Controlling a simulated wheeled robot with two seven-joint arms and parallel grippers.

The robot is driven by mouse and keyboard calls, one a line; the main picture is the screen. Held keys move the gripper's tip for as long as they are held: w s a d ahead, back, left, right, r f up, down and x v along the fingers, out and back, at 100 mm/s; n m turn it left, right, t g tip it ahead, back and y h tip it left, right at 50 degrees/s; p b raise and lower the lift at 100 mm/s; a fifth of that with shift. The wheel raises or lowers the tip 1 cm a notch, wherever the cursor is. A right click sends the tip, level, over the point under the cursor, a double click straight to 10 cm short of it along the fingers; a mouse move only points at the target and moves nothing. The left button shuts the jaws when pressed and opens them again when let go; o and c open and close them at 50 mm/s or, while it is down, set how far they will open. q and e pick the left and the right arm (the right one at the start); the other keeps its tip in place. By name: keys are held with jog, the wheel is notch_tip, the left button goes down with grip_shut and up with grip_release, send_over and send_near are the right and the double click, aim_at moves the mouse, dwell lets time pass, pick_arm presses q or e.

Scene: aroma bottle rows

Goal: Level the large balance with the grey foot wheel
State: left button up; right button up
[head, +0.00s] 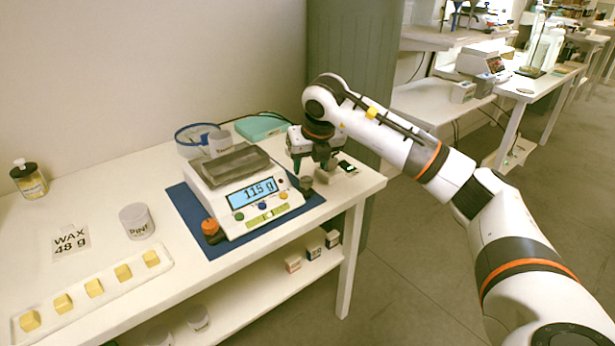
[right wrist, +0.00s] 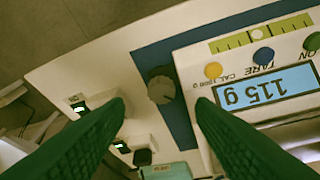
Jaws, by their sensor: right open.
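The large white balance (head: 245,190) stands on a blue mat (head: 190,200), its display reading 115 g. The grey foot wheel (head: 306,184) is at its right front corner, and an orange foot wheel (head: 211,229) is at its left front corner. My right gripper (head: 312,168) is open above the grey wheel. In the right wrist view, the wheel (right wrist: 161,88) lies between and beyond the green fingertips (right wrist: 160,104), apparently untouched.
A teal box (head: 261,126) and a blue-rimmed bowl (head: 195,138) are behind the balance. A PINE jar (head: 137,221) and a tray of yellow cubes (head: 78,301) are at left.

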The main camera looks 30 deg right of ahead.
aim_at(307, 179)
jog(key=x, duration=0.5)
jog(key=shift+f, duration=0.15)
pick_arm(q)
jog(key=shift+w+r, duration=0.25)
jog(key=shift+r, duration=0.8)
